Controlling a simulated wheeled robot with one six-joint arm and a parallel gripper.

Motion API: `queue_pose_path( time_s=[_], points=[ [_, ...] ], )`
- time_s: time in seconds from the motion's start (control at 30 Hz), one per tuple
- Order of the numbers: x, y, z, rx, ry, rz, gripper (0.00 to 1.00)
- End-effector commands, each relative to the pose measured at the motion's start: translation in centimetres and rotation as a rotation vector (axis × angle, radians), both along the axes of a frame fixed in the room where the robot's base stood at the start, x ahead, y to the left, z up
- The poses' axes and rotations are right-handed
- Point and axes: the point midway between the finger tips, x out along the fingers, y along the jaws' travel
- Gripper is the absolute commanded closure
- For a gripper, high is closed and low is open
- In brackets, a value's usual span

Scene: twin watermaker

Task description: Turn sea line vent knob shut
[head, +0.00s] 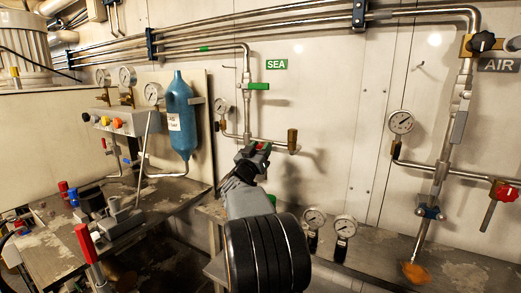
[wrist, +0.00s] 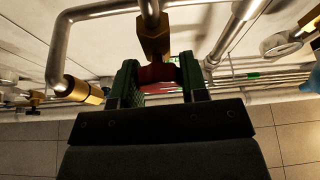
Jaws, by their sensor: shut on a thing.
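The sea line is a steel pipe (head: 246,70) on the pale wall, beside a green SEA sign (head: 277,64). My gripper (head: 257,152) is at the lower part of this line, left of a brass fitting (head: 292,141). In the wrist view my gripper (wrist: 158,82) has its green fingers on either side of a red knob (wrist: 157,73) and is shut on it. The knob sits at the end of a brass valve body (wrist: 155,38). In the head view my arm and fingers hide most of the knob and valve. The knob's turn angle cannot be told.
A green-handled valve (head: 258,86) and a gauge (head: 221,106) are on the sea line above my gripper. A blue cylinder (head: 181,115) stands left. Two gauges (head: 344,227) stand below right. The AIR line (head: 442,160) is at the far right. The wall between is mostly clear.

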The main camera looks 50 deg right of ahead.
Motion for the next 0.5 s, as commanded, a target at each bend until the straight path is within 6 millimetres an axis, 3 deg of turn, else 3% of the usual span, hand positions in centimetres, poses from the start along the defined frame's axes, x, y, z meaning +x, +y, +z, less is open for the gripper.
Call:
queue_pose_path(
  time_s=[0.17, 0.5],
  points=[
    [-0.02, -0.01, -0.01, 0.000, 0.000, -0.001, 0.83],
    [-0.12, -0.03, -0.08, 0.067, -0.272, -0.001, 0.83]
  ],
)
